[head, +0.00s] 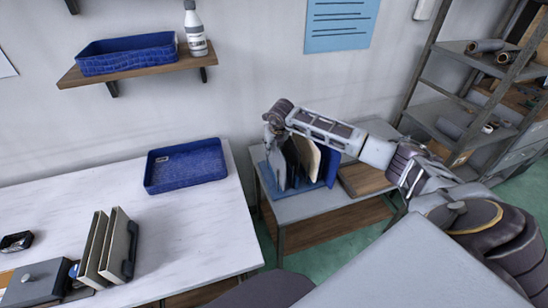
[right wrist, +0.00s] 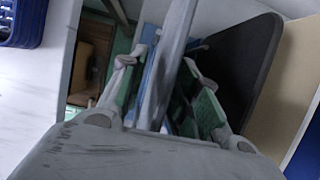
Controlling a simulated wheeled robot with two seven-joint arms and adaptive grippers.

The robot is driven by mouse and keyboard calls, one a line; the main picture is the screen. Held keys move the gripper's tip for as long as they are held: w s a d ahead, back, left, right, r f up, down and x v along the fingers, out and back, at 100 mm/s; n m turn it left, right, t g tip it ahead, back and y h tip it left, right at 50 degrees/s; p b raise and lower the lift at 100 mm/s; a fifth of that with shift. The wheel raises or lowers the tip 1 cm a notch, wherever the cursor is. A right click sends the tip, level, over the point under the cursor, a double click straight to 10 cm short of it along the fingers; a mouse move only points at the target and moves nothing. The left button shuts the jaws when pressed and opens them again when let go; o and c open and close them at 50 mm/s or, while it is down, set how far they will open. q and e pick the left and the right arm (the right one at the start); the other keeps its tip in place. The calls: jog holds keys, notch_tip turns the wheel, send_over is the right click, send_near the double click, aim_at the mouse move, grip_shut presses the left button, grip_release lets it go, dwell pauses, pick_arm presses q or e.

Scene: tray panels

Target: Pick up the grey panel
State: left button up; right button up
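The grey panel (head: 277,168) stands upright at the left end of a row of panels in a blue rack on the small table. My right gripper (head: 275,146) reaches down over it from above. In the right wrist view the grey panel (right wrist: 172,65) runs between the two green-padded fingers of my right gripper (right wrist: 165,100). The fingers look spread on either side of it, with a gap on the left; contact on the right is unclear. My left gripper is not in view.
A black panel (head: 292,163), a beige panel (head: 308,157) and a blue panel (head: 328,166) stand close to the right of the grey one. A blue tray (head: 186,183) lies on the white table (head: 190,235) to the left. A shelf (head: 140,73) hangs above.

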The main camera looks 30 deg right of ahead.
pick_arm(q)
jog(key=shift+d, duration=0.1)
pick_arm(e)
jog(key=c, duration=0.7)
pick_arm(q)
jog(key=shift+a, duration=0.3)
pick_arm(e)
grip_shut()
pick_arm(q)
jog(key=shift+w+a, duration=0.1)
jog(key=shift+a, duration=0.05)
pick_arm(e)
jog(key=shift+r, duration=0.1)
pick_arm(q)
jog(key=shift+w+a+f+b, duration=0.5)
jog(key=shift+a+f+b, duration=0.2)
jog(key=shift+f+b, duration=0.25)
pick_arm(e)
notch_tip(320, 180, up, 18)
